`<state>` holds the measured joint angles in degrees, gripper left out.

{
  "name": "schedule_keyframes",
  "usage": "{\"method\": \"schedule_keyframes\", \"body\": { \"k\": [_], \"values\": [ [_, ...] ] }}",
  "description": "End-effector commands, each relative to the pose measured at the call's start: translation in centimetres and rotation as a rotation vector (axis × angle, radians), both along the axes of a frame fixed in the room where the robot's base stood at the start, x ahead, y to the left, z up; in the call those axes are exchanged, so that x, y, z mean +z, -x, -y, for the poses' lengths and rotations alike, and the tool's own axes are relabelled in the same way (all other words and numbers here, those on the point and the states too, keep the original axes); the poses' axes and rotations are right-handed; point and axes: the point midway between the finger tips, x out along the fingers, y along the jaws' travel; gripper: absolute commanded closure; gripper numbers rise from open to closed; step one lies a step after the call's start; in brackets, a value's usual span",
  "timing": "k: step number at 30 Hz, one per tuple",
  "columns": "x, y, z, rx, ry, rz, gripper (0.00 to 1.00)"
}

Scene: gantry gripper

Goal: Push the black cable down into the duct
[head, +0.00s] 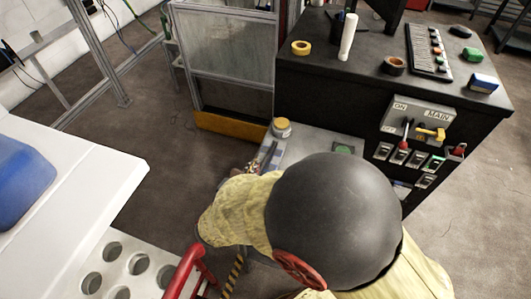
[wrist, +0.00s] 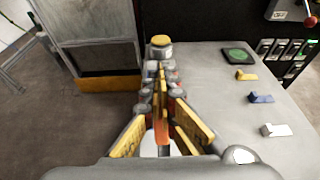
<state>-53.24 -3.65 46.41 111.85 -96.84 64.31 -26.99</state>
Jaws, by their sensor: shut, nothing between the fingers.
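My gripper (wrist: 161,80) reaches forward in the wrist view, its fingers shut together with nothing between them. It is over or beside the left edge of a grey bench top (wrist: 215,90); its height above it is hard to tell. In the head view my own arm hides most of the gripper and much of the bench. I cannot make out the black cable or the duct in either view; they may be hidden behind my arm and fingers.
A jar with a yellow lid (head: 282,127) stands at the bench's far left corner. A green pad (wrist: 238,56) and small yellow, blue and white pieces (wrist: 262,98) lie on the right. A black cabinet with a switch panel (head: 418,120) rises behind. Floor lies open to the left.

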Motion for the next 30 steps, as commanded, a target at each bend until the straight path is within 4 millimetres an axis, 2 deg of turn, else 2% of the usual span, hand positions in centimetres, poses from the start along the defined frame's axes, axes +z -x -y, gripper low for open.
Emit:
{"method": "schedule_keyframes", "body": {
  "k": [30],
  "values": [
    [-6.3, 2.1, -0.8, 0.002, 0.001, -0.001, 1.00]
  ]
}}
